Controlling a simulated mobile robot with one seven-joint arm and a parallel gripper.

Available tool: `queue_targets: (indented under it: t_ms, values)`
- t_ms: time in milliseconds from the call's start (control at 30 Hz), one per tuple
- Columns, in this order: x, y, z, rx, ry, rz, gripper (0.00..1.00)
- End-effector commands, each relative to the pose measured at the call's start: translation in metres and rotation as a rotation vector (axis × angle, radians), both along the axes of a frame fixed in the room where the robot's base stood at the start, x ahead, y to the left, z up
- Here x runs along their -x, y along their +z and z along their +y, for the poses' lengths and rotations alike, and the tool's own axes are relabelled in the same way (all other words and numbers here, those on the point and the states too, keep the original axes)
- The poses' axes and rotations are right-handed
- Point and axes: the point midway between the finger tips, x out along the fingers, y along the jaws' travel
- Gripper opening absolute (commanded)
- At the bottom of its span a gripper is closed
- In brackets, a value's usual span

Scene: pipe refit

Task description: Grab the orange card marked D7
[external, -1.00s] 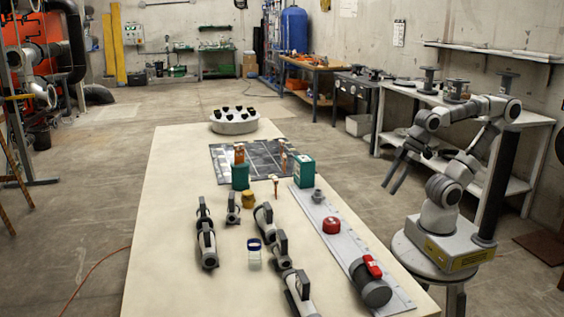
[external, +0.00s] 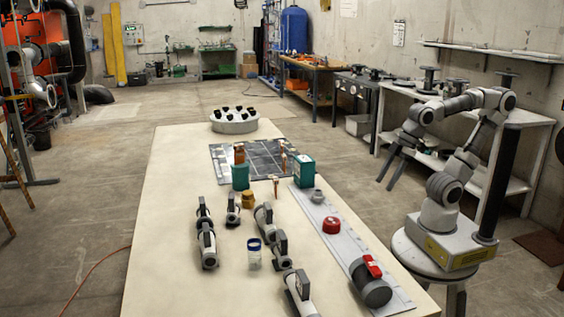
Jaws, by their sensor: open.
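I cannot make out an orange card marked D7 in this view. My gripper (external: 385,184) hangs off the right side of the long table (external: 165,225), with its two fingers apart and pointing down and left. It is empty and touches nothing that I can see. A dark gridded mat (external: 262,160) lies across the far half of the table, with small copper-coloured pieces (external: 283,158) at its right side. Any lettering there is too small to read.
Green containers (external: 303,172) stand by the mat. Grey pipe valves (external: 207,245) fill the near middle. A grey strip (external: 345,245) along the right edge bears a red round part (external: 331,225). A round white tray (external: 234,123) is at the far end. The table's left side is clear.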

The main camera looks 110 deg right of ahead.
Motion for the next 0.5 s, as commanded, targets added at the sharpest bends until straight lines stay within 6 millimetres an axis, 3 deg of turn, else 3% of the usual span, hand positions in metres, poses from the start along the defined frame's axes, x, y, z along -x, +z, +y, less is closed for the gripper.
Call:
queue_targets:
  t_ms: [200, 500]
  values:
    - [-0.047, 0.035, -0.015, 0.144, 0.164, 0.148, 0.57]
    - [-0.121, 0.059, -0.035, 0.362, 0.392, 0.364, 0.57]
